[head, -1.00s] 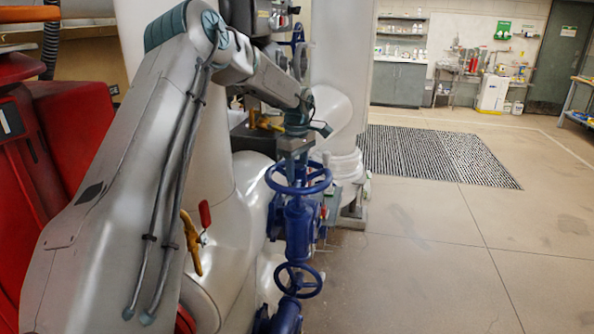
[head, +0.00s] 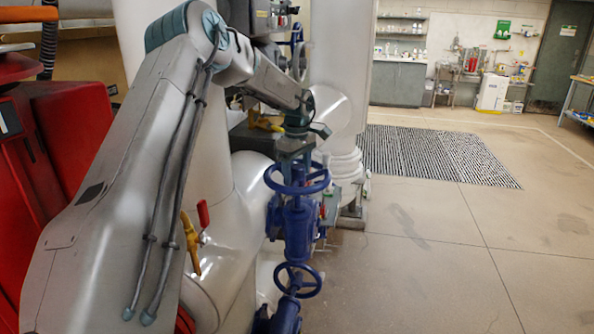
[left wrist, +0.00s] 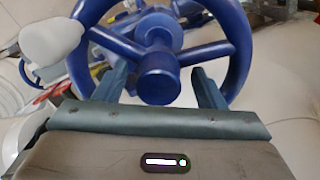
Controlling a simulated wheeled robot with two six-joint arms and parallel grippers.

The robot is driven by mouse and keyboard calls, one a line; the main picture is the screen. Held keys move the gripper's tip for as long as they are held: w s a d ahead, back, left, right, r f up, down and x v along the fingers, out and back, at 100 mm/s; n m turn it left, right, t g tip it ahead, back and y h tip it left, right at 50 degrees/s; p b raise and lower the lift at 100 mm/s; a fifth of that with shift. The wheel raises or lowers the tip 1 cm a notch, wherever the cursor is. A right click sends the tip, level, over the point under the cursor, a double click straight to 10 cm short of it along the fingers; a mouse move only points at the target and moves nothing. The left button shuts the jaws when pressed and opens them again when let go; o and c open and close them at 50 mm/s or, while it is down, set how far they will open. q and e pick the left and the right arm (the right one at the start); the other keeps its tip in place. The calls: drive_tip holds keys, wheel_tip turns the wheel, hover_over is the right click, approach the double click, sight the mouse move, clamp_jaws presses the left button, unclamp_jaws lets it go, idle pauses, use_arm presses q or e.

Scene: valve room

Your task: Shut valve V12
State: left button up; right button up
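A blue valve handwheel (head: 318,186) sits on top of a blue valve body (head: 299,225) beside the white pipework. My left gripper (head: 296,168) points down at this wheel from above. In the left wrist view, the wheel (left wrist: 240,45) fills the upper part, with its round hub (left wrist: 158,78) in the middle. The two fingers of my left gripper (left wrist: 160,88) are apart, one on each side of the hub, with visible gaps to it. I cannot read any V12 label. My right gripper is not in view.
A smaller blue handwheel (head: 298,280) is below. A yellow lever (head: 191,243) and a red-handled lever (head: 203,214) are on the left. White pipes (head: 340,60) stand behind. The floor on the right is open, with a striped mat (head: 430,155).

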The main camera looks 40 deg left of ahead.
use_arm(q)
drive_tip(key=shift+r, duration=0.25)
wheel_tip(320, 180, up, 6)
drive_tip(key=p, duration=0.6)
drive_tip(key=shift+d+r, duration=0.1)
drive_tip(key=shift+r+p, duration=0.1)
drive_tip(key=shift+p, duration=0.25)
drive_tip(key=shift+w, duration=0.1)
drive_tip(key=n, duration=0.7)
drive_tip(key=shift+n, duration=1.5)
